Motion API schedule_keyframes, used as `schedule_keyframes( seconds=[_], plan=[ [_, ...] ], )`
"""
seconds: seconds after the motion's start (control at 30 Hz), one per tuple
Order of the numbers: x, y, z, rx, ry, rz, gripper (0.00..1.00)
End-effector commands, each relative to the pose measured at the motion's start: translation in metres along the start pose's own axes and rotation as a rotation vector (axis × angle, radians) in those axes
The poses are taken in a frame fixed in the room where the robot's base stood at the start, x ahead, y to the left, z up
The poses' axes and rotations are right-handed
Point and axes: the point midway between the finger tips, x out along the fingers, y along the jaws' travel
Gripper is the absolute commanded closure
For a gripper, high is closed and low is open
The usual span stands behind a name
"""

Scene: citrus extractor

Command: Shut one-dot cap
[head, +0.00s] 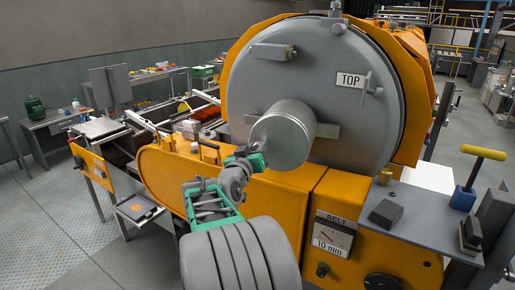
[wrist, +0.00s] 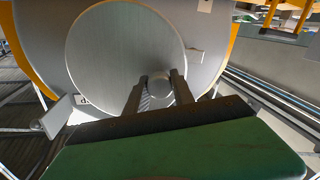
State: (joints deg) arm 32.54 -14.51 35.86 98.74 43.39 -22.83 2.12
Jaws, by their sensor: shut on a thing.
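I see no one-dot mark, so I cannot tell which part is the one-dot cap. My gripper (head: 259,146) is at the left side of the cylinder's end in the head view. In the wrist view my gripper (wrist: 157,88) has its two dark fingers on either side of a small round grey knob (wrist: 159,81), shut on it at the end face's lower edge.
The orange machine body (head: 175,180) lies below and left. A "BELT" gauge (head: 333,236) is at the lower right. A grey shelf (head: 415,215) holds dark blocks and a yellow-handled tool (head: 470,180). Open floor (head: 50,235) is at the left.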

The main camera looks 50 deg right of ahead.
Motion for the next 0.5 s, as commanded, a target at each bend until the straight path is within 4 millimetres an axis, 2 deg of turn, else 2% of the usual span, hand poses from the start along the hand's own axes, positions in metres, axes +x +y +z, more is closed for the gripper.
schedule_keyframes(
  seconds=[0.03,0.17,0.5],
  plan=[
    [-0.0001,0.0,-0.0001,0.0,0.0,0.0,0.89],
    [-0.0001,0.0,-0.0002,0.0,0.0,0.0,1.0],
    [-0.0001,-0.0001,-0.0003,0.0,0.0,0.0,1.0]
  ],
)
